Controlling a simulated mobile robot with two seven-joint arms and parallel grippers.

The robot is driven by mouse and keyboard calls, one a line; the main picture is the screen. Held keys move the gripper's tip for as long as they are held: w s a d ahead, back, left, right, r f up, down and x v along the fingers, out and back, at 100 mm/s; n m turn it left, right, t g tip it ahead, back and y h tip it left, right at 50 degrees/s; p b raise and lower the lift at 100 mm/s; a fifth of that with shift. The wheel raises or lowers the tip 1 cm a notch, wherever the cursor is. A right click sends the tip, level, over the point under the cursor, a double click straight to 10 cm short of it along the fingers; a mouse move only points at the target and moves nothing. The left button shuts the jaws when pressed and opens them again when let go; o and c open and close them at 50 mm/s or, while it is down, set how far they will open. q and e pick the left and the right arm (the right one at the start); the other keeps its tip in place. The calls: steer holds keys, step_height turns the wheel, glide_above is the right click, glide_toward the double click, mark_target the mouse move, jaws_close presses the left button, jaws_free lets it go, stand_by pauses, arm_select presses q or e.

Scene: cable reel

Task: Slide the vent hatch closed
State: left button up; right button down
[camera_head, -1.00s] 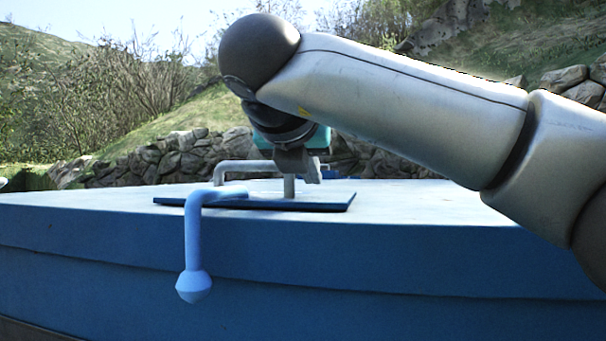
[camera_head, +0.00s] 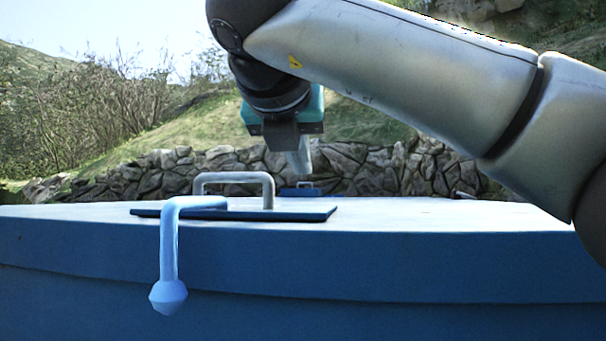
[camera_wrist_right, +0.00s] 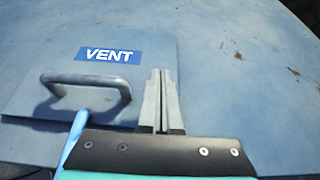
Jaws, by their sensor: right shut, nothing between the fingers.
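The vent hatch is a flat blue plate (camera_head: 300,214) on the blue housing top, with a grey bar handle (camera_head: 235,178) standing on it. In the right wrist view the hatch (camera_wrist_right: 40,70) bears a "VENT" label (camera_wrist_right: 108,55), and the handle (camera_wrist_right: 85,80) lies left of the fingers. My right gripper (camera_head: 303,172) is shut and empty, raised above the top and right of the handle, apart from it. In the wrist view its fingertips (camera_wrist_right: 160,72) appear over the hatch's right edge. I see no opening beside the hatch. My left gripper is not in view.
A light blue crank (camera_head: 168,250) hangs over the front edge of the housing (camera_head: 420,265), in front of the hatch. A small blue piece (camera_head: 300,190) shows farther back. The top right of the hatch is mostly clear. A stone wall (camera_head: 380,170) stands behind.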

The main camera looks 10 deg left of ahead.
steer(key=s+b, duration=0.1)
steer(key=s, duration=0.1)
steer(key=s+r+b, duration=0.1)
steer(key=s, duration=0.2)
steer(key=s+b, duration=0.1)
steer(key=s, duration=0.2)
steer(key=shift+s+d+r, duration=0.1)
steer(key=shift+r, duration=0.05)
steer(key=shift+s+r, duration=0.15)
steer(key=shift+s, duration=0.5)
